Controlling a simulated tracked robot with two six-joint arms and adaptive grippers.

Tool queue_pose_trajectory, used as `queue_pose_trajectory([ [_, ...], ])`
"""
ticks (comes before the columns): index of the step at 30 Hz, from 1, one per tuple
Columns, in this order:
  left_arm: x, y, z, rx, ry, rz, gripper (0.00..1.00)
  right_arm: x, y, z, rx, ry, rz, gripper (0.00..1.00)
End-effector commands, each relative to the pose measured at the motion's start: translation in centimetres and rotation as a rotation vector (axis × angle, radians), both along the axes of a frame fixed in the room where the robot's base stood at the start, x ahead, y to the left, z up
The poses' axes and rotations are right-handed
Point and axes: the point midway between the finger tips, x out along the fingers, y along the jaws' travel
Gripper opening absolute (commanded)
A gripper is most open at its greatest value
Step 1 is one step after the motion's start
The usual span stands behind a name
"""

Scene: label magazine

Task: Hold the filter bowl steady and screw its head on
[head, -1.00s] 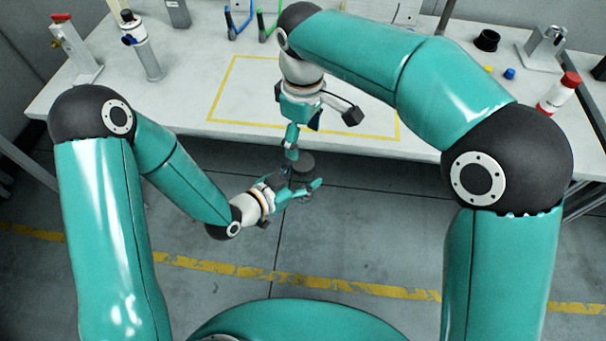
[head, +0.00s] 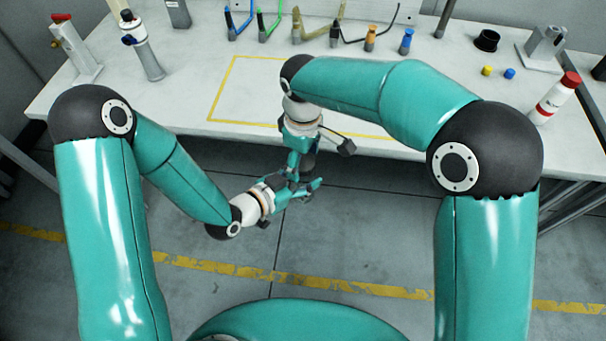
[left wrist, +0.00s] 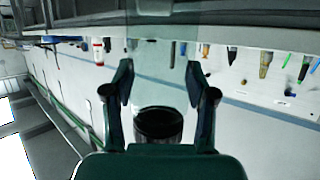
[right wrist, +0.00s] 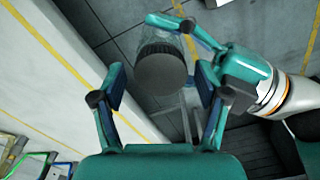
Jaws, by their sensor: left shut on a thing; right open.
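The filter bowl is a clear cylinder (right wrist: 153,36) with the dark ribbed filter head (right wrist: 160,70) at its near end in the right wrist view. How far the head is screwed on cannot be told. My left gripper (head: 303,188) is shut on the bowl; in the left wrist view its fingers stand either side of the clear wall (left wrist: 160,92). My right gripper (head: 300,166) is open above the bowl. In the right wrist view its fingers flank the head with gaps on both sides. The right gripper mostly hides head and bowl in the head view.
Both grippers are over the floor in front of the white workbench (head: 180,105). A yellow outlined area (head: 245,90) on the bench is empty. Several coloured tools, a red-capped bottle (head: 556,98) and a black ring (head: 486,40) stand along the bench.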

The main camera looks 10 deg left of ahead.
Motion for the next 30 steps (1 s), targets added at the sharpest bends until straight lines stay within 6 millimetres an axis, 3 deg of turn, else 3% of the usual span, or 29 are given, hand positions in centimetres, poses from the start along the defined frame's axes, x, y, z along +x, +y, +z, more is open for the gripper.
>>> queue_pose_trajectory([
  [3,0.02,0.0,0.04,-0.001,-0.001,0.0,0.0,0.01,0.0,0.02,0.0,0.0,0.0,0.74],
  [14,0.01,-0.01,0.03,-0.001,-0.001,0.0,0.0,0.03,0.01,0.06,0.0,-0.001,0.0,0.14],
  [21,-0.01,-0.01,0.03,-0.001,-0.001,0.0,0.0,0.05,-0.01,0.07,0.0,-0.001,-0.014,0.12],
  [22,-0.01,-0.01,0.02,-0.001,-0.001,0.0,0.0,0.06,-0.02,0.07,0.0,-0.002,-0.014,0.57],
  [27,-0.01,-0.01,0.03,-0.001,-0.001,0.0,0.0,0.05,-0.01,0.07,0.0,-0.001,-0.014,0.83],
  [30,0.01,-0.01,0.03,-0.001,-0.001,0.0,0.0,0.04,0.01,0.07,0.0,-0.001,-0.013,0.83],
])
